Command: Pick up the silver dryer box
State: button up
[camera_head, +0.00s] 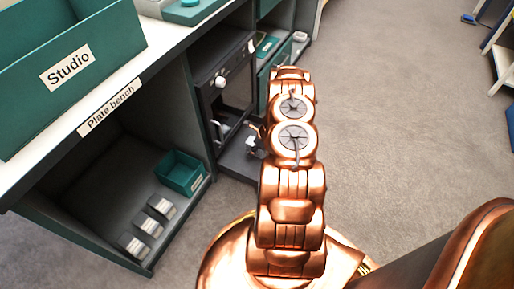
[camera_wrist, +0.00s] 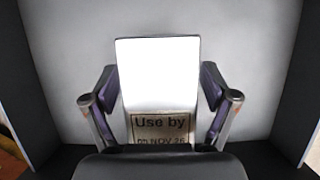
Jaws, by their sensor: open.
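In the wrist view, a small upright box (camera_wrist: 158,75) stands between my fingers, its upper part washed out to bright white. Its lower front carries a beige label reading "Use by" and a date in NOV 26. I take it to be the silver dryer box, though its colour is lost in glare. My gripper (camera_wrist: 160,88) is open, one finger on each side of the box, with narrow gaps at both sides. In the head view, my gripper (camera_head: 254,141) is small and partly hidden by my arm, at the front of the dark cabinet (camera_head: 225,84).
The wrist view shows a pale surface with dark walls left and right. Several silver labelled boxes (camera_head: 149,225) and a green bin (camera_head: 181,173) sit on the lower shelf. A green "Studio" box (camera_head: 105,50) stands on the plate bench (camera_head: 128,78).

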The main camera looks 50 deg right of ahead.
dwell(0.3)
jog(key=c, duration=1.5)
